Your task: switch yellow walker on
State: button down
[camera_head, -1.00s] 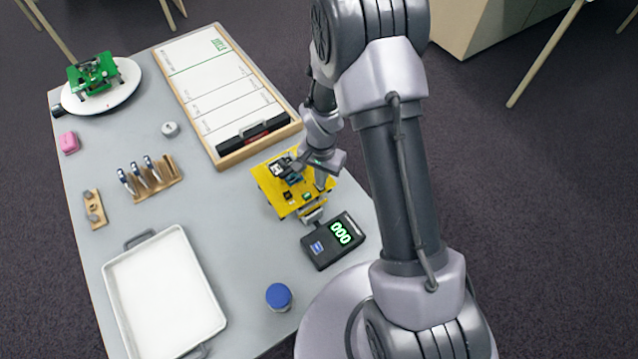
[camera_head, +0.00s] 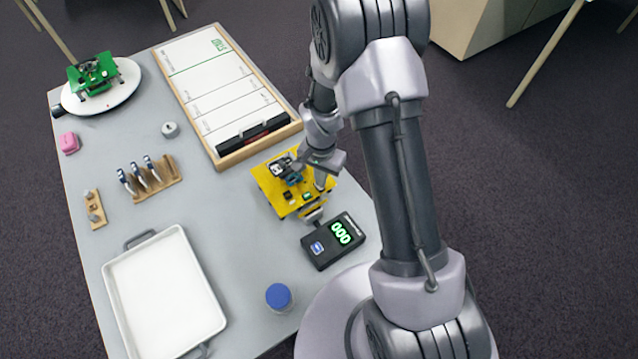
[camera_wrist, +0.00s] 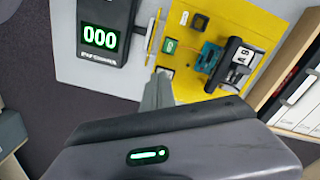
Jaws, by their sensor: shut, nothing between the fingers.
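The yellow walker (camera_head: 270,186) stands on the grey table, a yellow plate carrying small dark, blue and green parts. In the wrist view its yellow plate (camera_wrist: 278,28) fills the upper right, with a black block marked "A8" (camera_wrist: 238,66) and a small green-lit module (camera_wrist: 170,46). My gripper (camera_head: 321,184) is at the walker's right edge in the head view. In the wrist view my shut, empty fingers (camera_wrist: 159,82) end close to a small dark part (camera_wrist: 165,72) at the plate's edge. I cannot tell whether they touch it.
A black counter reading 000 (camera_head: 320,252) sits close in front of the walker. A wooden-framed board (camera_head: 222,165) lies behind it. A white tray (camera_head: 165,290), a blue-lidded jar (camera_head: 279,297) and a green walker (camera_head: 80,78) on a white disc are farther off.

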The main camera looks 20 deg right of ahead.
jog(key=shift+f+b, duration=0.85)
jog(key=shift+f, duration=0.1)
dwell(0.6)
jog(key=shift+r, duration=0.1)
notch_tip(320, 180, up, 7)
jog(key=p, duration=0.4)
dwell(0.4)
